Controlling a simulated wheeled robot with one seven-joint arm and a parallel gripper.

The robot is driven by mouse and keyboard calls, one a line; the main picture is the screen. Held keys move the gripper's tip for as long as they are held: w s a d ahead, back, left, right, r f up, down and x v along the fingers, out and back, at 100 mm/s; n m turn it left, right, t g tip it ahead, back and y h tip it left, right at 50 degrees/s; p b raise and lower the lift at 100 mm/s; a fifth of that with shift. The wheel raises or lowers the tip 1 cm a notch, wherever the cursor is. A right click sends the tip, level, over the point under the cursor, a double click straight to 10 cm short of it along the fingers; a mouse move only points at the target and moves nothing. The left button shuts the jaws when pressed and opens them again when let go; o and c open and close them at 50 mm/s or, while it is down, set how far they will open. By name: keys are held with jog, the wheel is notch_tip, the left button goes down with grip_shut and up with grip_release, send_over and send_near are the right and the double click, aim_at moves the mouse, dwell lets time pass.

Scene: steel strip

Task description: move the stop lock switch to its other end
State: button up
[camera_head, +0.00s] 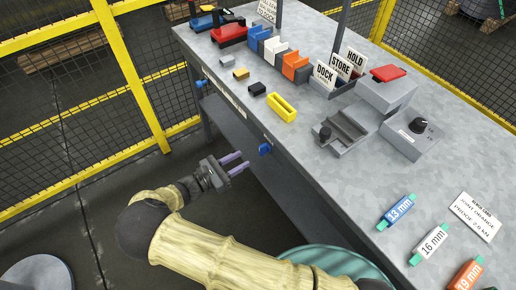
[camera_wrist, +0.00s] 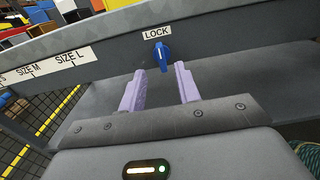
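The stop lock switch is a small blue knob (camera_wrist: 162,56) under a "LOCK" label on the grey front face of the bench, and it stands roughly upright. In the head view the blue switch (camera_head: 265,149) sits on the bench's front edge. My gripper (camera_wrist: 160,70) is open, with its two lilac fingers apart and nothing between them. The fingertips are just below the switch in the wrist view, and no contact shows. In the head view my gripper (camera_head: 246,161) is left of the switch, pointing at the bench front.
The bench top (camera_head: 310,160) carries a yellow block (camera_head: 282,107), a grey fixture (camera_head: 345,133), a box with a red top (camera_head: 388,74) and size tags. Another blue knob (camera_head: 201,83) is farther left on the front. A teal ribbed round object (camera_head: 335,260) is near my arm.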

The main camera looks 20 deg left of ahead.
aim_at(264, 149)
jog(key=x, duration=0.8)
jog(key=shift+p, duration=0.4)
jog(key=shift+c, duration=0.4)
grip_shut()
